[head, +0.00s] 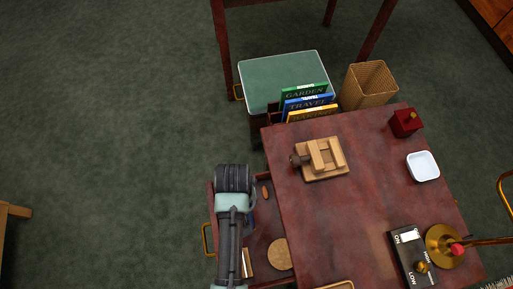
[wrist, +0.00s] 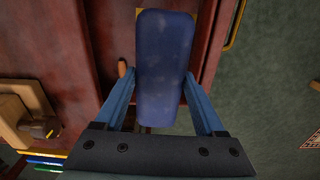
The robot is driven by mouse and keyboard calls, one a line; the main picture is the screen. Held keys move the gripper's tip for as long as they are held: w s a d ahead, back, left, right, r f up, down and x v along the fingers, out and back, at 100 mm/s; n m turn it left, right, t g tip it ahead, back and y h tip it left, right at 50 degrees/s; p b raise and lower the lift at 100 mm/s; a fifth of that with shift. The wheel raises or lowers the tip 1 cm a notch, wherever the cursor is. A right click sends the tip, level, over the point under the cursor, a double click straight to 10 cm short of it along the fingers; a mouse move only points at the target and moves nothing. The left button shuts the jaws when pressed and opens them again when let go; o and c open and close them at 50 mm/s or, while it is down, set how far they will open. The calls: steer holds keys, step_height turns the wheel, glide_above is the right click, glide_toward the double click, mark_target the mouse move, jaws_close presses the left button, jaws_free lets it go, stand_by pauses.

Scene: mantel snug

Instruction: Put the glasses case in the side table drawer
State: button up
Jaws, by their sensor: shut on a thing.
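The glasses case (wrist: 164,65) is dark blue, long and rounded. In the wrist view it lies between the two blue fingers of my gripper (wrist: 161,78), which is shut on it. The side table drawer (head: 262,234) is pulled out on the left of the dark red side table (head: 365,215). In the wrist view the case is over the drawer (wrist: 112,45); I cannot tell its height above the drawer floor. In the head view my arm covers the left part of the drawer and hides most of the gripper and case.
A round cork-coloured disc (head: 280,254) and a small brown piece (head: 265,192) lie in the drawer. The tabletop holds a wooden puzzle-like block (head: 323,158), white dish (head: 423,166), red box (head: 405,122), dark control panel (head: 410,255) and brass lamp base (head: 441,246). Open carpet lies left.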

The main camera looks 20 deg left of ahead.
steer(key=f, duration=0.2)
steer(key=f+b, duration=0.1)
steer(key=f, duration=0.1)
steer(key=s+f, duration=0.1)
steer(key=f, duration=0.1)
steer(key=shift+a+f+b, duration=0.15)
steer(key=shift+a+b, duration=0.1)
steer(key=shift+b, duration=0.15)
steer(key=shift+w+f+b, duration=0.1)
steer(key=shift+f+b, duration=0.65)
steer(key=shift+f, duration=1.55)
steer(key=shift+f, duration=0.1)
steer(key=o, duration=1.4)
step_height(320, 180, up, 12)
steer(key=p, duration=0.4)
